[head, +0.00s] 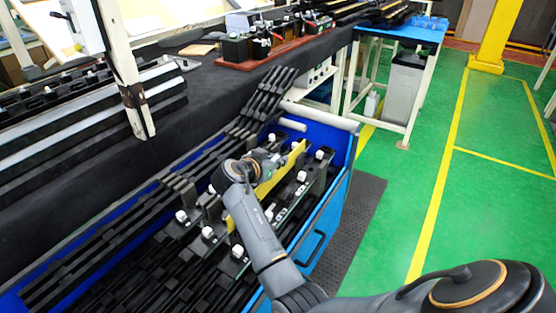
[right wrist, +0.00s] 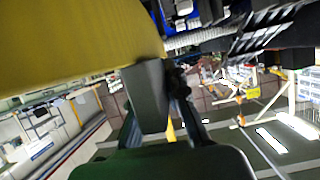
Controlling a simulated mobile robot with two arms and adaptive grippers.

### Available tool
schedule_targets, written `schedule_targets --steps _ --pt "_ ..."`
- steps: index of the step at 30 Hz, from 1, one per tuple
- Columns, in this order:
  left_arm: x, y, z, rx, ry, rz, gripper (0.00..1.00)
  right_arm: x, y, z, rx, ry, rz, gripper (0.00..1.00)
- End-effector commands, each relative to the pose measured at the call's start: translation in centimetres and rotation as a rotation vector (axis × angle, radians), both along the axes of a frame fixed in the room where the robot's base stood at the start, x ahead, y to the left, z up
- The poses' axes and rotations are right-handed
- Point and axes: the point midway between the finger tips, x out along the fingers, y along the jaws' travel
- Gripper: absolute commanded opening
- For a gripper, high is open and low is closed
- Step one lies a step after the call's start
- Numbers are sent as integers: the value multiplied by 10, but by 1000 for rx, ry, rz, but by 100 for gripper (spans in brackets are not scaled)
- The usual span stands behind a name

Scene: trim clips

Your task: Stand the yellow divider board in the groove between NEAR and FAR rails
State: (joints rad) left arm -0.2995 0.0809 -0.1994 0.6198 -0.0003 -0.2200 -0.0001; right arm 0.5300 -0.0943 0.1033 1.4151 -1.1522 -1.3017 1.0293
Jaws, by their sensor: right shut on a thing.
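The yellow divider board (head: 281,174) is a long strip over the blue cart, slanting from lower left to upper right, partly hidden by my right arm. My right gripper (head: 282,158) is shut on the board near its upper right end. In the right wrist view the board (right wrist: 75,40) fills the upper left, with a grey finger (right wrist: 150,95) against its edge. Black rails with white knobs, one of them on the right (head: 302,190), lie around the board. I cannot tell which is NEAR or FAR, or whether the board is in the groove. My left gripper is not in view.
The blue cart (head: 337,212) holds several black trim strips. A black-covered bench (head: 60,190) runs along the left. A table with a blue top (head: 400,28) stands at the back. The green floor (head: 410,170) at right is clear.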

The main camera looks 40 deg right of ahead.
Motion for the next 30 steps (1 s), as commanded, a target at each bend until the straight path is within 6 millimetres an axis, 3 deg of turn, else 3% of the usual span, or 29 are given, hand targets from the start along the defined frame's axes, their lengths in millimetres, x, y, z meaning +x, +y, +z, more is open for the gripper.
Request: schedule_targets --steps 16,30 --pt "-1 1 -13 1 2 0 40 0 0 -15 0 0 0 0" --pt "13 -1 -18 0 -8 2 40 0 0 -25 0 0 0 0"
